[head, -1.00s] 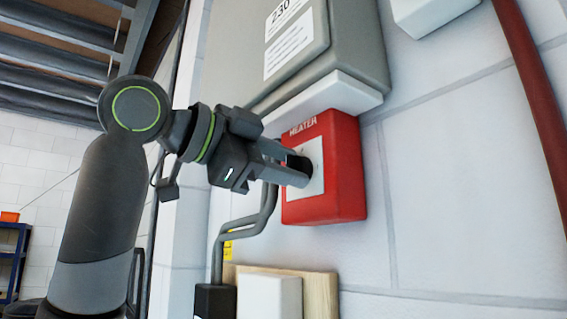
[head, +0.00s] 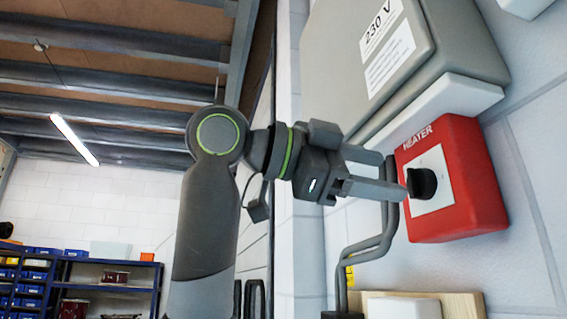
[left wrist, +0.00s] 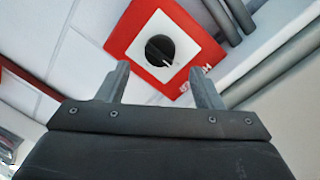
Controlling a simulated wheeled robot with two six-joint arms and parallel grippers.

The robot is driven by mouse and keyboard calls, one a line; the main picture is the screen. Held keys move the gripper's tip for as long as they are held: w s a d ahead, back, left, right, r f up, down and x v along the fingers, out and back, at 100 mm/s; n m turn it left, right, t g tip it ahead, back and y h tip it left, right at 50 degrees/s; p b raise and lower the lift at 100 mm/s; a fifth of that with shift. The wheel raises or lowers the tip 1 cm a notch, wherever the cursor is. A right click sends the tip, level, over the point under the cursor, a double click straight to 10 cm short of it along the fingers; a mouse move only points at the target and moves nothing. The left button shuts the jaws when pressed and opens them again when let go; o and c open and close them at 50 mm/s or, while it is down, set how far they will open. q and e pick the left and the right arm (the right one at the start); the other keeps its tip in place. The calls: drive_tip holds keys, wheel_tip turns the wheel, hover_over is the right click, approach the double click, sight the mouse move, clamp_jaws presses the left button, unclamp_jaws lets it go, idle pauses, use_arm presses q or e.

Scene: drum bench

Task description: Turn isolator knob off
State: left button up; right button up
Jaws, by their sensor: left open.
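The isolator is a red box (head: 470,190) marked HEATER on the wall, with a white square plate and a black round knob (head: 421,183). The knob also shows in the left wrist view (left wrist: 160,50), with a pale pointer line on its face. My left gripper (head: 396,177) is open and empty. Its fingers point at the box and stand just short of the knob. In the left wrist view the knob lies beyond and between the two fingertips (left wrist: 162,86). My right gripper is in neither view.
A grey cabinet (head: 400,60) labelled 230 V hangs above the red box. Grey conduits (head: 375,245) run down beside it. A wooden board (head: 462,305) with a white box (head: 403,308) is below. Blue shelving (head: 100,268) stands far off at the left.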

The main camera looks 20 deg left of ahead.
use_arm(q)
drive_tip(key=b+v, duration=0.2)
drive_tip(key=v, duration=1)
drive_tip(key=shift+s+a+b, duration=0.2)
drive_tip(key=shift+a+b, duration=0.1)
drive_tip(key=shift+b, duration=0.1)
